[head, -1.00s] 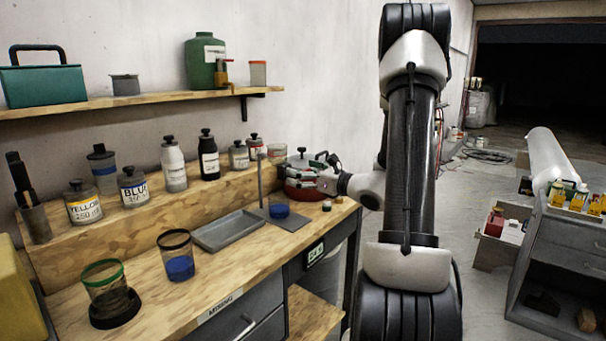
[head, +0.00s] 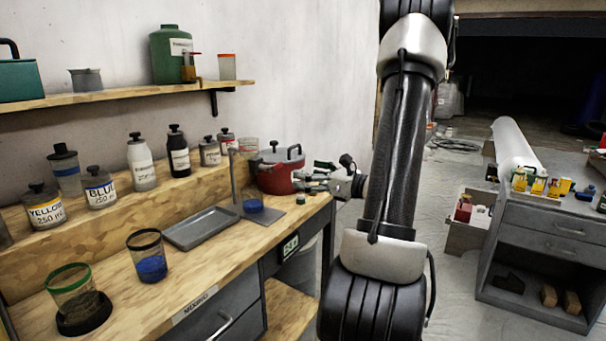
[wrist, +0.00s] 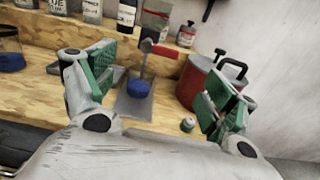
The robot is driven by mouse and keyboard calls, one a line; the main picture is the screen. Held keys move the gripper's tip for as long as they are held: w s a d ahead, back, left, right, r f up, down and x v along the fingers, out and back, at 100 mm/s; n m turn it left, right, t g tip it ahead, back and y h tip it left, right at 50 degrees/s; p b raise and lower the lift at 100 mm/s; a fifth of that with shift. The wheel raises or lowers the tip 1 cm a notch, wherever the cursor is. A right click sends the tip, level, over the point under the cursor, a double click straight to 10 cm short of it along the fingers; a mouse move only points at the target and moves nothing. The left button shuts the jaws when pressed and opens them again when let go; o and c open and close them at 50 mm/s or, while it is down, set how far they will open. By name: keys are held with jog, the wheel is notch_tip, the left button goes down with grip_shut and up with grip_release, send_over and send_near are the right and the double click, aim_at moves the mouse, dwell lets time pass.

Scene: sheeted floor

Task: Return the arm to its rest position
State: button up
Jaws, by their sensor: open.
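My gripper (head: 318,178) is at the right end of the wooden workbench (head: 190,300), in front of the red pot (head: 275,176) in the head view. In the wrist view its two green-padded fingers (wrist: 160,92) are wide apart with nothing held between them. The red pot (wrist: 200,80) is partly hidden behind the right finger. My arm rises in front of the camera.
A grey tray (head: 203,229), a black-rimmed cup of blue (head: 149,256) and a green-rimmed cup (head: 74,295) stand on the bench. Labelled bottles (head: 141,163) line the raised ledge. A grey cabinet (head: 540,255) stands at right.

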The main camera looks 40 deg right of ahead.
dwell(0.4)
jog(key=s+a+f+n+g+y, duration=0.1)
jog(key=s+a+f+n+g, duration=0.35)
jog(key=s+n+g, duration=0.35)
jog(key=s+a+f+n+g, duration=0.3)
jog(key=s+a+n+g, duration=0.3)
jog(key=s+n, duration=0.3)
jog(key=s+d+r+n+g+h, duration=0.25)
jog(key=s+r+n+h, duration=0.35)
jog(key=n, duration=0.4)
jog(key=w+a+r+n+t+h, duration=0.1)
jog(key=w+a+r+n+t, duration=0.1)
jog(key=a+r+n+t, duration=0.2)
notch_tip(320, 180, up, 3)
jog(key=shift+w+a+f+n, duration=0.15)
jog(key=shift+w+a+n, duration=0.3)
jog(key=shift+a, duration=0.3)
